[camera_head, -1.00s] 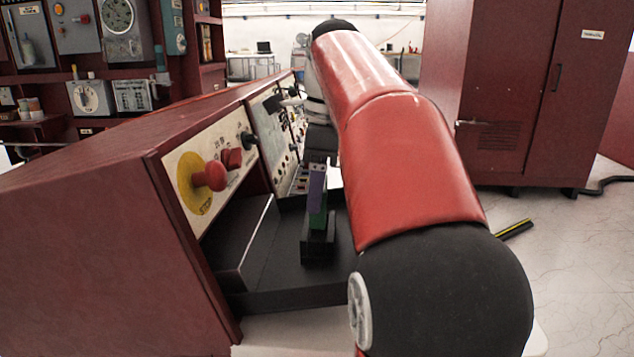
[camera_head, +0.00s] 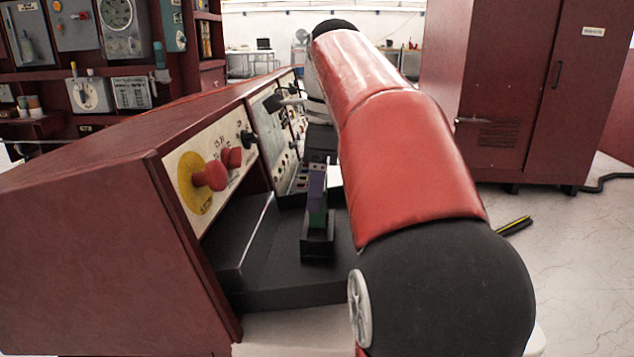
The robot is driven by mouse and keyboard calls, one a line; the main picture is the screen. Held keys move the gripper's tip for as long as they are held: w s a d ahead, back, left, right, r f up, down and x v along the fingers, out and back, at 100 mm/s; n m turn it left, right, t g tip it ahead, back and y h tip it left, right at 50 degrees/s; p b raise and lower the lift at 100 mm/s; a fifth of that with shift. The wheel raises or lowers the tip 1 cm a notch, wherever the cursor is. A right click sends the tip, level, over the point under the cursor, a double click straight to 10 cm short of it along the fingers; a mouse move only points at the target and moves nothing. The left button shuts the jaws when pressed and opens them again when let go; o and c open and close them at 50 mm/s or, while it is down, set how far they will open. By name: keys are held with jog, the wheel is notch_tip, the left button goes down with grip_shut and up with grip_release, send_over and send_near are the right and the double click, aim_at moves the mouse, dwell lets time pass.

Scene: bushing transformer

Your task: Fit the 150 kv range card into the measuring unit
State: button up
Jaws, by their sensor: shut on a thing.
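The measuring unit (camera_head: 268,135) is a pale panel with knobs and sockets, set in the front of a dark red console. My gripper (camera_head: 284,101) is at the panel's face, small and partly behind my red arm. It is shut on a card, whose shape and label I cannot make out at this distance. Whether the held card touches a slot is not visible.
A red emergency stop button (camera_head: 210,176) on a yellow disc juts from the console's near panel. The black shelf (camera_head: 275,260) is clear left of the holder. A tall red cabinet (camera_head: 535,90) stands at the right, with open floor before it.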

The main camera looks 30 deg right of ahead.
jog(key=shift+p, duration=0.35)
jog(key=shift+f+b, duration=0.8)
jog(key=shift+f, duration=0.4)
jog(key=o, duration=1.2)
jog(key=shift+c, duration=0.2)
jog(key=r+p, duration=0.1)
jog(key=r, duration=0.4)
jog(key=r+p, duration=0.1)
jog(key=r, duration=0.1)
jog(key=shift+s+d+r+p, duration=0.25)
jog(key=shift+d+r+p, duration=0.1)
jog(key=shift+d, duration=0.05)
